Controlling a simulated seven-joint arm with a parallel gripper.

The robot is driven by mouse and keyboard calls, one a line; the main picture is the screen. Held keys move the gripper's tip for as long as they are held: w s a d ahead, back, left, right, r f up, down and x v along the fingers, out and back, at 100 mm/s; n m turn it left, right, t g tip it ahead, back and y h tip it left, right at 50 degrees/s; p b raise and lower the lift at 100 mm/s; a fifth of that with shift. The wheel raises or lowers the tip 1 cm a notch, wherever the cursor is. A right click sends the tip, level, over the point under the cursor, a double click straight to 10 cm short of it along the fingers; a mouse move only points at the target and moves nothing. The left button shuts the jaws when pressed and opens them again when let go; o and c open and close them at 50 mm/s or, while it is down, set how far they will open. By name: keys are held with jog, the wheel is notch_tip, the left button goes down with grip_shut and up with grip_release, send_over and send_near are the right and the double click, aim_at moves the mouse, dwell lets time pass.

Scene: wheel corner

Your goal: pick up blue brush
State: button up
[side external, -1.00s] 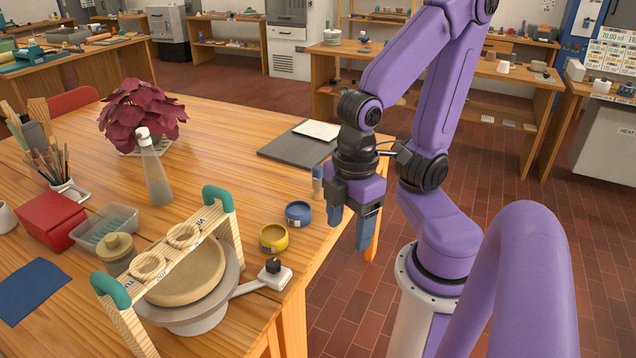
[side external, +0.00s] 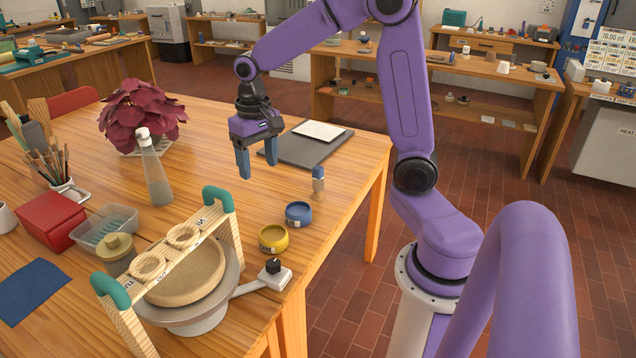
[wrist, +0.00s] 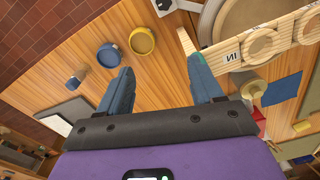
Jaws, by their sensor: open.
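A small upright piece with a blue top and a pale tan body (side external: 318,184) stands near the table's right edge, beyond the blue jar. It looks like the blue brush, though its bristles are too small to make out. It also shows in the wrist view (wrist: 77,77), left of my fingers. My gripper (side external: 257,171) is open and empty, pointing down above the table, to the left of this piece and apart from it. In the wrist view my gripper (wrist: 160,62) has its two blue fingers spread with bare wood between them.
A blue jar (side external: 298,214) and a yellow jar (side external: 273,239) stand close to the brush. A wooden bridge (side external: 207,228) with teal ends spans a wheel. A bottle (side external: 156,175) and red-leaved plant (side external: 140,112) stand left. A dark board (side external: 300,153) lies behind.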

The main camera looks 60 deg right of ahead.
jog(key=w+d+f+m, duration=0.1)
jog(key=w+d+m, duration=0.45)
jog(key=d, duration=0.55)
jog(key=m, duration=1)
send_over(318, 167)
notch_tip(318, 167, down, 4)
jog(key=f, duration=1.1)
jog(key=shift+a+f, duration=0.35)
jog(key=shift+d+f, duration=0.15)
jog(key=shift+f, duration=1.2)
jog(key=shift+d+f, duration=0.1)
jog(key=shift+f, duration=1.2)
jog(key=c, duration=1.1)
jog(key=shift+o, duration=0.2)
